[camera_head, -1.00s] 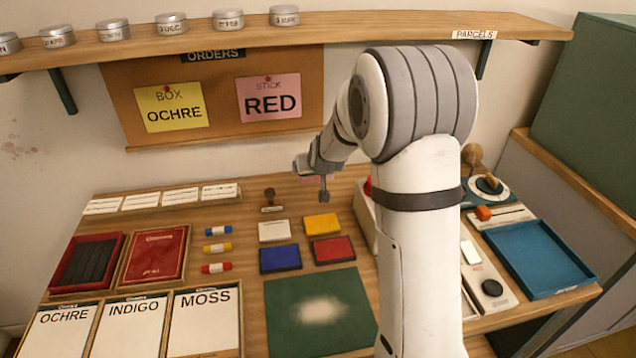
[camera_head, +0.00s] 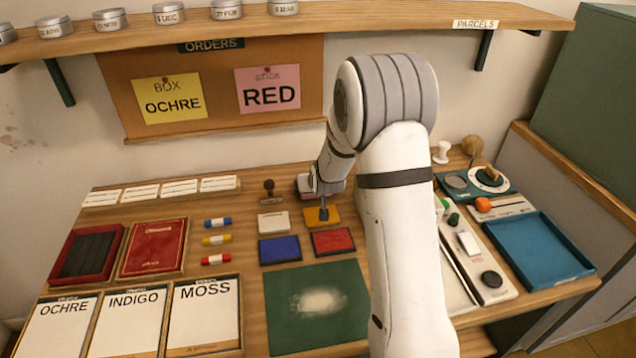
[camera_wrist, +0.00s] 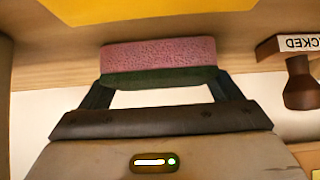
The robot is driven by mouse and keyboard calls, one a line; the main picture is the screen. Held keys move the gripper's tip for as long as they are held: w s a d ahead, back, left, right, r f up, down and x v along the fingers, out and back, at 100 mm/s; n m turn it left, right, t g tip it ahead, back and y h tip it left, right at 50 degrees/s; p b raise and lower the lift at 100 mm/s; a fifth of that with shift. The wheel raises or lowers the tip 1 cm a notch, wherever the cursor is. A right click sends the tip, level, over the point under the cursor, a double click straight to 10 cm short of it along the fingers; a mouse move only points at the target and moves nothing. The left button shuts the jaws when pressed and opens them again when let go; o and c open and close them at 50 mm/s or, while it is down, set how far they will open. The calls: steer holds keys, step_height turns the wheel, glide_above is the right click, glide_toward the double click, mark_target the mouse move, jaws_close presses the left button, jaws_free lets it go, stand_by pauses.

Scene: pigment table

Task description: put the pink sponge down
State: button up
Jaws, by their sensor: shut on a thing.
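My gripper (camera_wrist: 158,88) is shut on the pink sponge (camera_wrist: 158,53), which has a dark green layer on the gripper side, in the wrist view. The sponge lies across between the two fingers. In the head view my gripper (camera_head: 321,196) is low over the back of the table, just behind the yellow pad (camera_head: 333,216), and covers part of that pad. The sponge is mostly hidden by the gripper there. The yellow pad (camera_wrist: 130,8) also shows at the top of the wrist view. I cannot tell whether the sponge touches the table.
A stamp (camera_head: 269,188) stands to the left of my gripper. White (camera_head: 273,222), blue (camera_head: 279,249) and red (camera_head: 333,241) pads lie nearby. A green mat (camera_head: 317,345) is in front. A blue tray (camera_head: 538,258) is at right. The shelf (camera_head: 380,22) runs above.

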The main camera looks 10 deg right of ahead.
steer(key=o, duration=0.9)
steer(key=shift+c, duration=0.2)
steer(key=shift+r, duration=0.2)
steer(key=v, duration=1.2)
steer(key=s+r+g, duration=0.3)
steer(key=s, duration=1.1)
steer(key=s+r+g, duration=0.3)
steer(key=s+g, duration=0.1)
steer(key=s, duration=1)
steer(key=shift+s+d, duration=0.4)
